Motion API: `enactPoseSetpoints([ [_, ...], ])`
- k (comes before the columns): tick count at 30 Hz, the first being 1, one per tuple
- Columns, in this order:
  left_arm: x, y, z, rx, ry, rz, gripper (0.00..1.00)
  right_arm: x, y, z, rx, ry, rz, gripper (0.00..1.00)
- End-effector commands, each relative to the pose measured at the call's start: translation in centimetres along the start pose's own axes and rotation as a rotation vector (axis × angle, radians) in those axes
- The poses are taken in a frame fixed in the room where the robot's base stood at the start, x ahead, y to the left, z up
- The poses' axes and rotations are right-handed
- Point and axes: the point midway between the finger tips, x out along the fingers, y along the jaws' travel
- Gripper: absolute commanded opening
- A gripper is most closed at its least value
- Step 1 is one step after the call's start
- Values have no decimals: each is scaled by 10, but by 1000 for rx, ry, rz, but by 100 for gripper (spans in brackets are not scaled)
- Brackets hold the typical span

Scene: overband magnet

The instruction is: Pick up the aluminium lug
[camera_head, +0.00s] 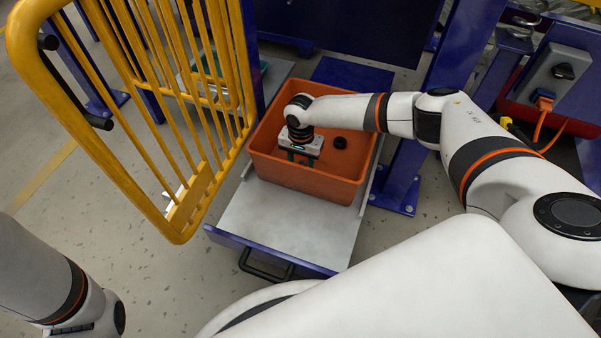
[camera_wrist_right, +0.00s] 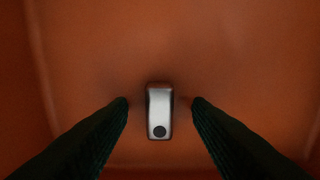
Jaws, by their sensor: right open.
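The aluminium lug (camera_wrist_right: 159,108) is a small silvery block with a dark round hole near its lower end. In the right wrist view it lies on the floor of the orange bin, between and ahead of the fingertips. My right gripper (camera_wrist_right: 160,103) is open, with dark ribbed fingers on either side of the lug and a gap on each side. In the head view my right gripper (camera_head: 299,158) reaches down into the orange bin (camera_head: 300,181); the lug is hidden there. My left gripper is out of view; only part of my left arm shows at lower left.
A dark round object (camera_head: 340,142) lies in the bin, right of my gripper. The bin stands on a grey drawer tray (camera_head: 290,222). A yellow barred gate (camera_head: 190,110) stands close at left. A blue post (camera_head: 404,175) stands at right.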

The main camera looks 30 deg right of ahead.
Motion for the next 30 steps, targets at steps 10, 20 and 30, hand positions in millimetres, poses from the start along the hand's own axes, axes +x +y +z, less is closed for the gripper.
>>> enactPoseSetpoints([
  [10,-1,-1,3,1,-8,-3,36,5,0,0,0,0,0,45],
  [20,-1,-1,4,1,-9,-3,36,5,0,0,0,0,0,0],
  [30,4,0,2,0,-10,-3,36,-2,0,0,0,0,1,0],
])
